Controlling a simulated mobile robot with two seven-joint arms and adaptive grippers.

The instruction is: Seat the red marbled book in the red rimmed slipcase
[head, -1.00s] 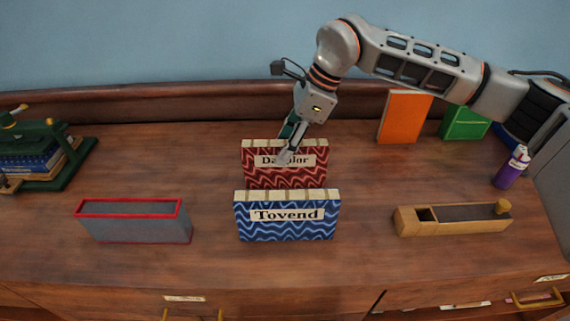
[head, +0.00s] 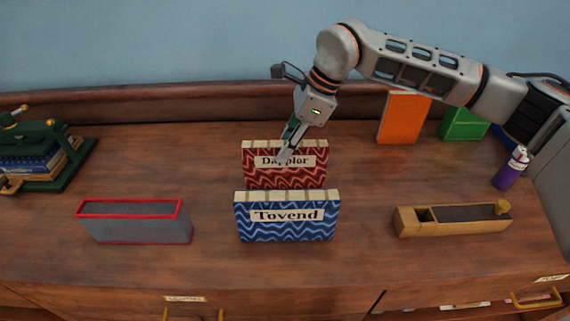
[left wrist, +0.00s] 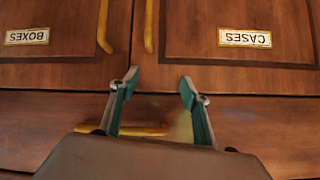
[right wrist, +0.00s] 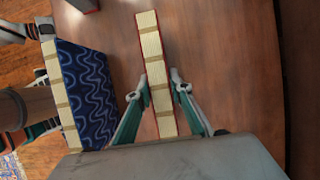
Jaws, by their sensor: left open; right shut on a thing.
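In the right wrist view, the fingers (right wrist: 161,88) are shut on both sides of the red book (right wrist: 153,55). The red rimmed slipcase (head: 138,228) is grey, with its open top facing up, at the left front of the desk. It looks empty. My left gripper (left wrist: 156,88) is open and empty, facing drawer fronts in the left wrist view. It is not in the head view.
The blue marbled book (head: 287,226), labelled Tovend, stands close in front of the red book. A green press (head: 68,165) stands far left. Desk between slipcase and books is clear.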

